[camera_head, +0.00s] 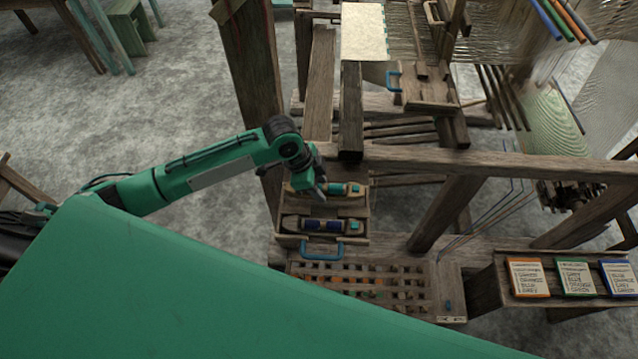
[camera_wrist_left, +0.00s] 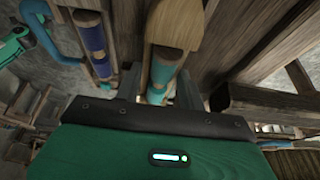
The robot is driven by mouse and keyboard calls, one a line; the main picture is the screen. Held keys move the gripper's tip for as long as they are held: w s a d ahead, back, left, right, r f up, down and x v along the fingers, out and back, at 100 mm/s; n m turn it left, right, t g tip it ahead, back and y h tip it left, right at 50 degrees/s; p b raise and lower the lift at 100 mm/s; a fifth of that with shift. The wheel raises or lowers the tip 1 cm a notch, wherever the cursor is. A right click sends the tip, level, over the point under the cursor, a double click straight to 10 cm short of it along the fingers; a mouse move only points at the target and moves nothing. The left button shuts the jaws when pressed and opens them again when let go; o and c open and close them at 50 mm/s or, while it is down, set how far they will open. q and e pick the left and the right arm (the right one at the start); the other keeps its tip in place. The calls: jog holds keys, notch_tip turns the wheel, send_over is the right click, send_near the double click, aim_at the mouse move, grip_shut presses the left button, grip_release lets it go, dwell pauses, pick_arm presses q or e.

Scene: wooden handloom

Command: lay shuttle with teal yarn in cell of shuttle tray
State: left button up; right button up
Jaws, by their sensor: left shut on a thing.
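The shuttle with teal yarn (camera_head: 341,188) is a pale wooden boat shape at the far cell of the shuttle tray (camera_head: 364,236). My left gripper (camera_head: 320,190) is shut on it, near its left and middle part. In the left wrist view the teal yarn shuttle (camera_wrist_left: 165,62) runs up between the fingers (camera_wrist_left: 158,92). I cannot tell whether it rests on the cell floor or is slightly above it. A shuttle with dark blue yarn (camera_head: 322,226) lies in the near cell, roughly parallel; it also shows in the left wrist view (camera_wrist_left: 92,38). My right gripper is not in view.
A blue handle (camera_head: 322,247) is on the tray's near side. In front is a wooden rack with many square holes (camera_head: 375,272). A thick post (camera_head: 250,75) and a beam (camera_head: 480,163) stand close behind the tray. Labelled cards (camera_head: 575,278) are at right.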

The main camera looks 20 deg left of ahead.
pick_arm(q)
jog(key=shift+f, duration=0.8)
jog(key=shift+f+b, duration=0.4)
jog(key=shift+f, duration=0.4)
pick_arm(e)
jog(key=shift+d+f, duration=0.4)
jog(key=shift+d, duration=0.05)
pick_arm(q)
jog(key=o, duration=1.1)
jog(key=shift+o, duration=0.2)
jog(key=shift+a+r, duration=0.1)
jog(key=shift+r, duration=0.2)
jog(key=b+v, duration=0.3)
jog(key=v, duration=0.9)
jog(key=shift+r, duration=0.2)
jog(key=shift+s+a+r, duration=0.15)
jog(key=shift+a+r, duration=0.05)
jog(key=shift+r, duration=0.15)
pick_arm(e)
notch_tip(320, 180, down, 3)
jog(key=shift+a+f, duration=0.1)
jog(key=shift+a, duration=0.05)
